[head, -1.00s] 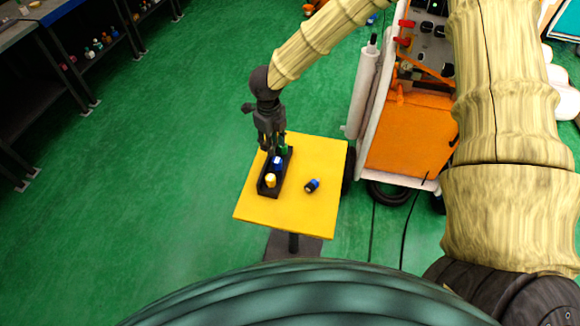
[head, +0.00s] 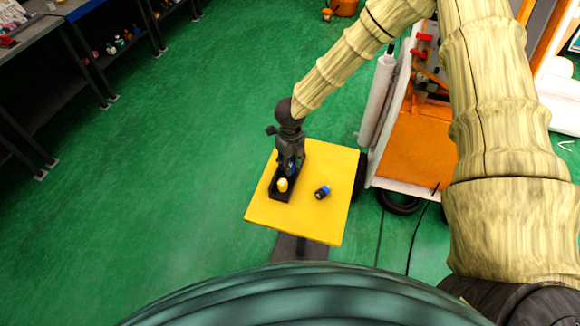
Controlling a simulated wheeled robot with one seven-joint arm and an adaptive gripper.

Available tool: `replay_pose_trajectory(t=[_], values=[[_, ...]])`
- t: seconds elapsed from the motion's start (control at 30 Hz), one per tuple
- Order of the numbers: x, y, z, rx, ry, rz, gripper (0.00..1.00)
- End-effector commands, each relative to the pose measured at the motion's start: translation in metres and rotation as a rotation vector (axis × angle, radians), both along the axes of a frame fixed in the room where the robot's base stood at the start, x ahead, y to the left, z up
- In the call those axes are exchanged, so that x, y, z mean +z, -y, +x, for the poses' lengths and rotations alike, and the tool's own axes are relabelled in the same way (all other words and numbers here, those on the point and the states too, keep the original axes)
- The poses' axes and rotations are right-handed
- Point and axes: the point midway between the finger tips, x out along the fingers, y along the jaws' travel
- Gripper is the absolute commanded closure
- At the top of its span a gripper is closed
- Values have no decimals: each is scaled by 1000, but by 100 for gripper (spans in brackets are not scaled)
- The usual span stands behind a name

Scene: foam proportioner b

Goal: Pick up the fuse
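A small black tray (head: 282,196) stands on the left part of a yellow table. A yellow-topped piece (head: 283,185) sits in its near end. A blue and black piece (head: 322,192) lies on its side on the table, to the right of the tray. I cannot tell which of these pieces is the fuse. My gripper (head: 288,166) points down at the tray's middle and far part, behind the yellow-topped piece. Its fingers cover what stands there, with only a trace of blue showing between them. Whether they are closed on it is hidden.
The yellow table (head: 308,222) has bare room at its front and right. A white-framed cart with an orange panel (head: 408,145) stands close to its right side. Dark shelves (head: 75,70) stand at the far left, with open green floor between.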

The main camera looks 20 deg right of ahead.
Motion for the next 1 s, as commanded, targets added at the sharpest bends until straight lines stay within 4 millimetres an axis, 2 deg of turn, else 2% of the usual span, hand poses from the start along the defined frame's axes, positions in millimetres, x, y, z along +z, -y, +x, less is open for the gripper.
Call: replay_pose_trajectory(t=[0.23, 0.57, 0.6, 0.7, 1.0], values=[[-27, 5, -4, -2, -6, -7, 68], [-31, 4, -3, -2, -4, -5, 68], [-31, 4, -3, -2, -4, -5, 60], [-30, 3, -3, -1, -3, -5, 74], [-28, 3, -2, -1, -2, -3, 74]])
